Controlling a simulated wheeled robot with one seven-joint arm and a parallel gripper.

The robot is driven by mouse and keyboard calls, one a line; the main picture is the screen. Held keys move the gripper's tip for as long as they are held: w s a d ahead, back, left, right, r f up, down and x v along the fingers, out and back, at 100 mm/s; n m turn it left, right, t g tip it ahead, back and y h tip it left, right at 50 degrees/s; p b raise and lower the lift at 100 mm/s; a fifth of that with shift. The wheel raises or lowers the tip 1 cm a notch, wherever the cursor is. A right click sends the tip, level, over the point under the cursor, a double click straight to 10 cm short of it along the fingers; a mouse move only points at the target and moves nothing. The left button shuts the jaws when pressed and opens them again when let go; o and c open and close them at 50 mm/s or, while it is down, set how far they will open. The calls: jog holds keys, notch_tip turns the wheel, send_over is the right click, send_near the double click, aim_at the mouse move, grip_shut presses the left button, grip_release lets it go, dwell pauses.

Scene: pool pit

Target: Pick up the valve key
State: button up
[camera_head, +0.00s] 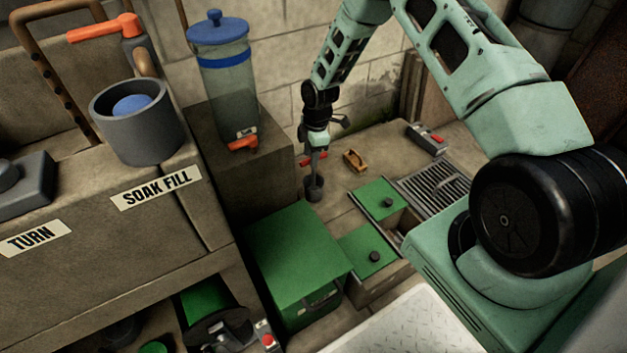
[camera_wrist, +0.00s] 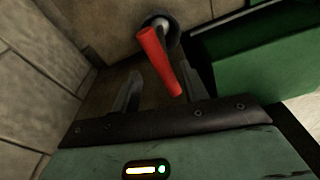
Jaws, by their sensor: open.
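The valve key, with a red crossbar handle (camera_head: 306,161) and a dark grey stem and round foot (camera_head: 313,189), stands upright on the floor beside the green box. In the wrist view its red handle (camera_wrist: 160,62) points toward me, with the dark round foot beyond it. My gripper (camera_head: 315,147) points down at the top of the key. In the wrist view my gripper (camera_wrist: 146,82) is open, its two fingers spread.
A green box (camera_head: 295,245) stands close in front of the key, and a concrete block with a blue-lidded jar (camera_head: 224,75) is at its left. A wooden brush (camera_head: 355,160), green lids (camera_head: 377,198) and a floor grate (camera_head: 432,187) lie to the right. The wall is behind.

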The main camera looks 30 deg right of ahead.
aim_at(314, 177)
jog(key=f, duration=0.1)
jog(key=f+b, duration=0.1)
jog(key=f, duration=0.1)
jog(key=f+b, duration=0.1)
jog(key=f, duration=0.1)
jog(key=shift+s+d+f, duration=0.1)
jog(key=shift+s+d, duration=0.05)
jog(key=shift+s, duration=0.15)
grip_shut()
